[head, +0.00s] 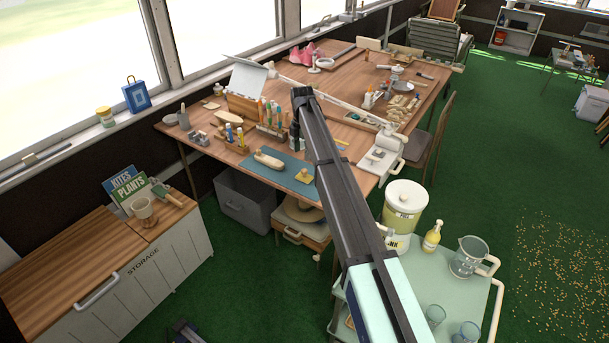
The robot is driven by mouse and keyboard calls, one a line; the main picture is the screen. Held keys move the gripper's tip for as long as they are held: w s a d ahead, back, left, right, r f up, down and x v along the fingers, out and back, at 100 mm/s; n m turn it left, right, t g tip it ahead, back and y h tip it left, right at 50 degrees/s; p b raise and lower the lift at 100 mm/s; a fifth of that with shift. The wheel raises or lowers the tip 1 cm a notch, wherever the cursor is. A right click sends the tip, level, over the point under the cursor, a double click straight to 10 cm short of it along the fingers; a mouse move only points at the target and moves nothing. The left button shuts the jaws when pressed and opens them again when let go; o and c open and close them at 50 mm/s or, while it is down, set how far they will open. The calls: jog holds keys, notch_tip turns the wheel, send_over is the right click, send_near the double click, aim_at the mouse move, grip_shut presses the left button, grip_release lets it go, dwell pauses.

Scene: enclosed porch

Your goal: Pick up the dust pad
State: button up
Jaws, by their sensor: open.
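I cannot pick out the dust pad for certain. A small tan block (304,176) lies at the front right of a blue mat (285,164) on the wooden workbench, and I cannot tell whether it is the pad. A pale boat-shaped piece (269,158) lies on the same mat, to the block's left. My dark arm link crosses the view from the bottom up over the bench, just right of the mat, and hides part of the bench. I cannot make out my gripper's fingers.
Bottles and brushes crowd the workbench (418,118) behind the mat. A low storage cabinet (60,262) stands at left, a grey bin (245,208) under the bench. A trolley (440,283) with jugs and glasses is at lower right.

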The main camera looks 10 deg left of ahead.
aim_at(304, 170)
notch_tip(304, 170, down, 5)
jog(key=shift+p, duration=0.55)
jog(key=shift+w+d+f+p, duration=0.15)
jog(key=shift+f+p, duration=0.45)
jog(key=shift+f, duration=0.75)
jog(key=shift+d+f+p, duration=0.2)
jog(key=shift+f+p, duration=0.4)
jog(key=shift+f, duration=0.7)
jog(key=c, duration=1.1)
